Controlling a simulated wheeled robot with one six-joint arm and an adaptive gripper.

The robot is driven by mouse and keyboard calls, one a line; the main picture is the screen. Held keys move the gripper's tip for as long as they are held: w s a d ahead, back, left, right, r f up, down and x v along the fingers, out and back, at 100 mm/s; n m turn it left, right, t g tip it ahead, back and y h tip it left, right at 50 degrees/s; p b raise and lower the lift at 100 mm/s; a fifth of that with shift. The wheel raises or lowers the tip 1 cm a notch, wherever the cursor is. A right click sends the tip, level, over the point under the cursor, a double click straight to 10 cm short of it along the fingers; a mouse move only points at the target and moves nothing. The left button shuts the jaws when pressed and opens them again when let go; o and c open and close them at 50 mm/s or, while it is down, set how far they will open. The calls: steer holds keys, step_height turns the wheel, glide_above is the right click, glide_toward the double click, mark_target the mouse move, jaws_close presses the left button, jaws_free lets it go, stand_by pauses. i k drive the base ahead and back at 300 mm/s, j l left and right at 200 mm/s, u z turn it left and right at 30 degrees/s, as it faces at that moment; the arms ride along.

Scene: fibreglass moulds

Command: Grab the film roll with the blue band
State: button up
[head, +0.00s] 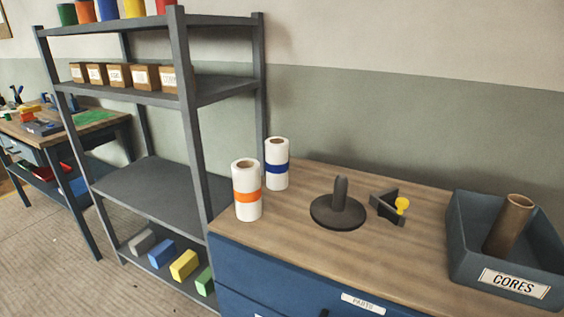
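The film roll with the blue band (277,153) stands upright at the back left of the wooden cabinet top (390,245). It is white with a dark blue band around its middle. A second white film roll with an orange band (247,205) stands upright in front of it and to its left. The orange-banded roll slightly overlaps the lower left of the blue-banded one in this view. My gripper is not in the head view.
A dark round base with an upright post (339,207) and a dark bracket with a yellow knob (390,206) stand right of the rolls. A bin labelled CORES (510,283) holds a brown tube (508,225). A grey metal shelf (160,195) stands close on the left.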

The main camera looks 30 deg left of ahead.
mark_target(277, 148)
steer(key=k+j+u, duration=0.15)
steer(key=k+j, duration=0.2)
steer(key=k+j+u, duration=0.2)
steer(key=j, duration=0.4)
steer(key=i+j+u, duration=0.1)
steer(key=j, duration=0.25)
steer(key=i+j+u, duration=0.1)
steer(key=j, duration=0.2)
steer(key=i+j+u, duration=0.15)
steer(key=i+j, duration=0.2)
steer(key=i, duration=0.15)
steer(key=u, duration=0.05)
